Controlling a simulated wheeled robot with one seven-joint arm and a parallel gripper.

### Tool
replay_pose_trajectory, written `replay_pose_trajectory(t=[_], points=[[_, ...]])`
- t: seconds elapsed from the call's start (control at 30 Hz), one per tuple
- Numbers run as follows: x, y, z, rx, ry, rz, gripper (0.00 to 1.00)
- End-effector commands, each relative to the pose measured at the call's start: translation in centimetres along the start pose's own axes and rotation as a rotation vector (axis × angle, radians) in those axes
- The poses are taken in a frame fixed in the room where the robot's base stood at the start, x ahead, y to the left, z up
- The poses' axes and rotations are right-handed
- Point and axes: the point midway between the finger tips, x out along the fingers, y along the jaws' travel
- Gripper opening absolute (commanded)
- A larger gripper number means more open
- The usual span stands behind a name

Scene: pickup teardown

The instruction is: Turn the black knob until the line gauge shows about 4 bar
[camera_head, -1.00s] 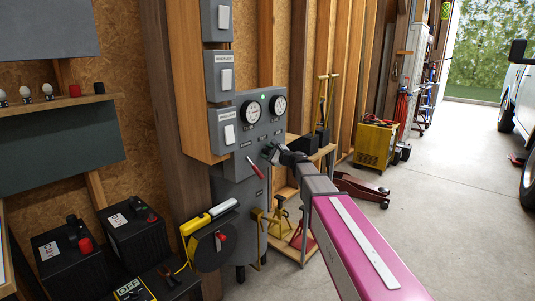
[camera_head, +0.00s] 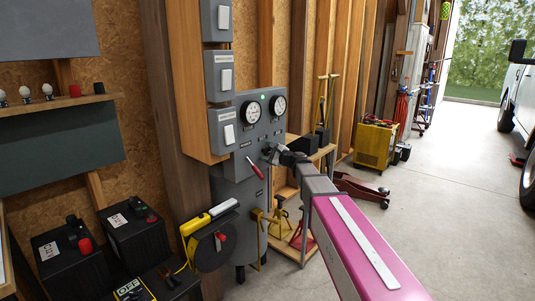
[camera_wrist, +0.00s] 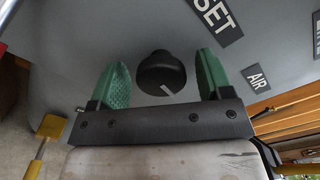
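The black knob (camera_wrist: 161,75) sits on the grey panel (camera_wrist: 60,50), with a pale pointer mark at its lower right in the wrist view. My gripper (camera_wrist: 163,80) has one green finger on each side of the knob, with visible gaps between. It is open. In the head view my gripper (camera_head: 269,153) is at the panel front and hides the knob. Two round white gauges, a left gauge (camera_head: 251,112) and a right gauge (camera_head: 279,105), are above it. Their needles are too small to read, and I cannot tell which is the line gauge.
A red-handled lever (camera_head: 255,168) is on the panel just left of my gripper. A green light (camera_head: 263,97) is between the gauges. Switch boxes (camera_head: 223,130) are to the left. A wooden shelf (camera_head: 318,153) stands right of the panel. Open floor (camera_head: 440,190) is at the right.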

Motion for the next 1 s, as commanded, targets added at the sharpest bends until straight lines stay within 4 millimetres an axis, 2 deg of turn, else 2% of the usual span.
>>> replay_pose_trajectory(t=[0.23,0.37,0.8,1.0], points=[[0.0,-0.1,0.0,0.001,0.000,-0.002,0.71],[-0.7,-0.1,0.0,0.002,0.000,-0.002,0.71],[-8.4,0.1,0.1,0.001,0.001,-0.002,0.71],[-10.4,0.0,0.0,0.001,0.001,-0.001,0.71]])
